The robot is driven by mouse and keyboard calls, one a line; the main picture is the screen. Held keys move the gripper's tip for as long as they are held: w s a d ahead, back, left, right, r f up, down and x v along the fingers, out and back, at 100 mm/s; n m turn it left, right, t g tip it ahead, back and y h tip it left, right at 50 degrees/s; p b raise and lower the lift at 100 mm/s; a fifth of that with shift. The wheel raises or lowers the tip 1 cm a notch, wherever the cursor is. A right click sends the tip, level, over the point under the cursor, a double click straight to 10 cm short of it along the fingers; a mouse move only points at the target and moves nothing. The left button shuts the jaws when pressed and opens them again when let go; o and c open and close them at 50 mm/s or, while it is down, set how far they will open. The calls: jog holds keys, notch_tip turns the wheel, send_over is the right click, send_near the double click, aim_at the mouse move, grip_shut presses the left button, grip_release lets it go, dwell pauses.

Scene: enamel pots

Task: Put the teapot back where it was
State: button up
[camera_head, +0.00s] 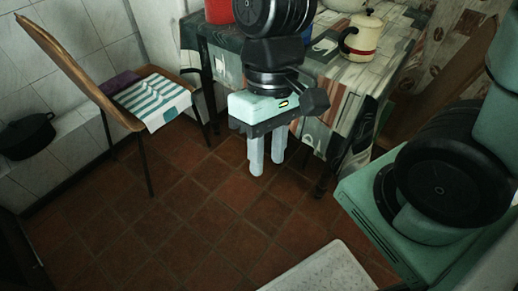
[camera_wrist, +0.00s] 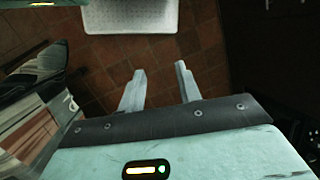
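A cream enamel teapot (camera_head: 362,38) with a red band, a dark lid knob and a dark handle on its left stands upright on the cloth-covered table (camera_head: 352,83), near the table's right side. My gripper (camera_head: 267,166) hangs in front of the table, pointing down over the tiled floor, to the left of the teapot and apart from it. In the wrist view my gripper (camera_wrist: 160,75) has its two fingers spread, with only floor between them. The teapot does not show in the wrist view.
A red pot (camera_head: 219,11) and a pale pot (camera_head: 345,4) stand at the table's back. A chair (camera_head: 85,80) with a striped cloth (camera_head: 152,98) is at the left. A black pot (camera_head: 27,136) is by the wall. A white slab (camera_head: 325,272) lies low in front. Floor between is clear.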

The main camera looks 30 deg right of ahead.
jog(key=n+t, duration=0.1)
jog(key=a+r+n+t+h, duration=0.1)
jog(key=n, duration=0.1)
jog(key=a+n+t, duration=0.1)
jog(key=n, duration=0.1)
jog(key=shift+s+r, duration=0.35)
notch_tip(320, 180, up, 13)
jog(key=p, duration=1.3)
jog(key=shift+r, duration=0.15)
